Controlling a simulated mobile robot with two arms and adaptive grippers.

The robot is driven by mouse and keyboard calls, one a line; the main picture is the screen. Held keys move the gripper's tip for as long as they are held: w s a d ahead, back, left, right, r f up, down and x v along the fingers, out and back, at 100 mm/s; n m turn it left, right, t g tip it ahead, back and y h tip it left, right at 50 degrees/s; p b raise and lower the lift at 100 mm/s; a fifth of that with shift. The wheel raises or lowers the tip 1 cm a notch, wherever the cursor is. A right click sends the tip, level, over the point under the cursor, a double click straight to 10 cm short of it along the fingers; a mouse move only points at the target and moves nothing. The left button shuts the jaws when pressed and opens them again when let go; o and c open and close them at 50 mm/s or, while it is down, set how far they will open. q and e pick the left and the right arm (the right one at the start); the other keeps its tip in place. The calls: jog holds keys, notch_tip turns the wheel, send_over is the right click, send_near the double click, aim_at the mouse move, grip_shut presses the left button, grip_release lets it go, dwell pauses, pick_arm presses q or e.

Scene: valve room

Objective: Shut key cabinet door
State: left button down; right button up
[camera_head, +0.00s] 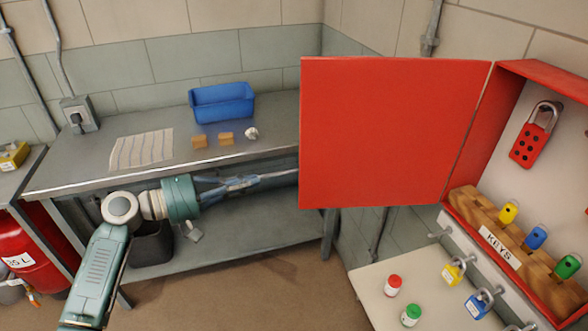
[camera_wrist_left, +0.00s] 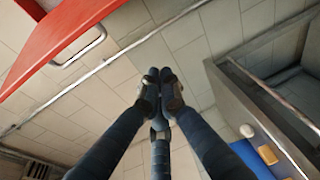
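The red key cabinet door (camera_head: 392,132) stands wide open, swung out to the left of the cabinet (camera_head: 515,90) in the head view. In the left wrist view the door (camera_wrist_left: 60,45) crosses the top left corner, with a metal handle (camera_wrist_left: 80,48) on it. My left gripper (camera_head: 284,177) points right at the door's left edge, its tips at or just behind that edge. In the left wrist view its fingers (camera_wrist_left: 160,92) are brought together with nothing between them, apart from the door and handle. I cannot tell contact in the head view. My right gripper is not in view.
A workbench (camera_head: 75,172) at the back holds a blue bin (camera_head: 222,102), a striped cloth (camera_head: 142,150) and small blocks.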

pick_arm(q)
notch_tip(320, 180, up, 8)
jog(key=s+d+m+g+h, duration=0.1)
jog(key=s+d+m+h, duration=0.1)
jog(key=s, duration=0.1)
jog(key=p+x, duration=0.4)
jog(key=x, duration=0.6)
jog(key=s, duration=0.1)
jog(key=s+p, duration=0.2)
jog(key=s, duration=0.1)
jog(key=shift+a+f, duration=0.25)
jog(key=shift+f, duration=0.1)
jog(key=shift+n, duration=0.3)
